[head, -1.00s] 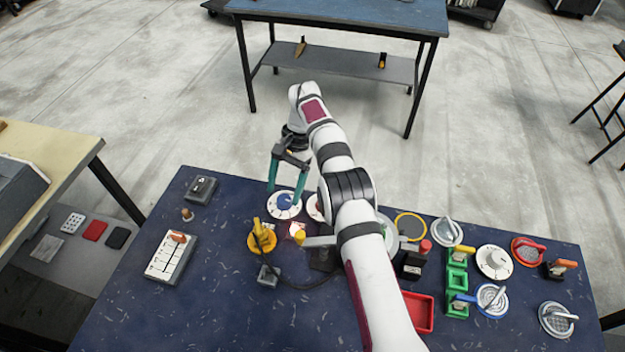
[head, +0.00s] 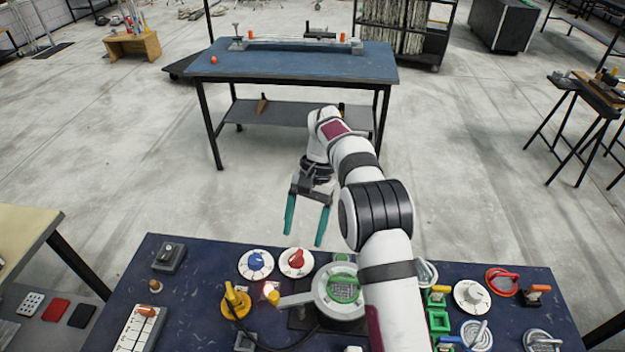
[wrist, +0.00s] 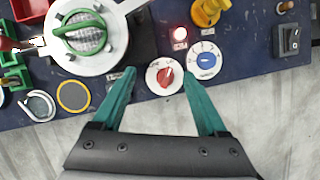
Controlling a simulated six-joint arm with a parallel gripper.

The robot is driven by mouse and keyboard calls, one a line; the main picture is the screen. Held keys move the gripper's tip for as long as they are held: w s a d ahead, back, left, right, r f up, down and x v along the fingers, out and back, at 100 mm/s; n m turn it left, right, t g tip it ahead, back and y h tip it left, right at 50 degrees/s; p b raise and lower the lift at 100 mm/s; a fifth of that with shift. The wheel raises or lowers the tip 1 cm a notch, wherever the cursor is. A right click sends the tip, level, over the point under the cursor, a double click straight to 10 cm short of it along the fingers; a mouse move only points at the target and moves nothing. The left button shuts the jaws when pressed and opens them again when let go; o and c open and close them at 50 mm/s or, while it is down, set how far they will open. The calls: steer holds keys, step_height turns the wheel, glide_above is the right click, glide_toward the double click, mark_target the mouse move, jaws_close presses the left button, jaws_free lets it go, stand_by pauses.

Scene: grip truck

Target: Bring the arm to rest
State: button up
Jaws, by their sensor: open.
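My gripper (head: 305,228) is open and empty, with two teal fingers. In the head view it hangs beyond the far edge of the dark blue table (head: 205,290), with floor behind it. In the wrist view my gripper (wrist: 157,82) points toward the table's edge. A red-knob dial (wrist: 165,76) shows between the fingertips, and a blue-knob dial (wrist: 205,61) shows by one fingertip. No contact with either dial is visible. My white arm covers part of the table in the head view.
A round grey device with a green handle (head: 344,288) sits near my arm. A yellow knob (head: 236,300), a lit red lamp (head: 270,290) and a white switch panel (head: 138,329) are on the table. A blue workbench (head: 300,65) stands beyond; open floor lies between.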

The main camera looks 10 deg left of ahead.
steer(key=s+d+r+m+t, duration=0.1)
steer(key=s+d+r, duration=0.4)
steer(key=s+r, duration=0.2)
steer(key=s+d+r+t, duration=0.1)
steer(key=s+d+r, duration=0.4)
steer(key=s+r, duration=0.15)
steer(key=s+d+f+t, duration=0.1)
steer(key=s+d+f, duration=0.1)
steer(key=s, duration=0.7)
steer(key=s+d+f+m+t, duration=0.1)
steer(key=s+f, duration=0.1)
steer(key=s, duration=0.7)
steer(key=shift+d+f, duration=0.3)
steer(key=shift+d, duration=0.1)
steer(key=shift+w, duration=0.1)
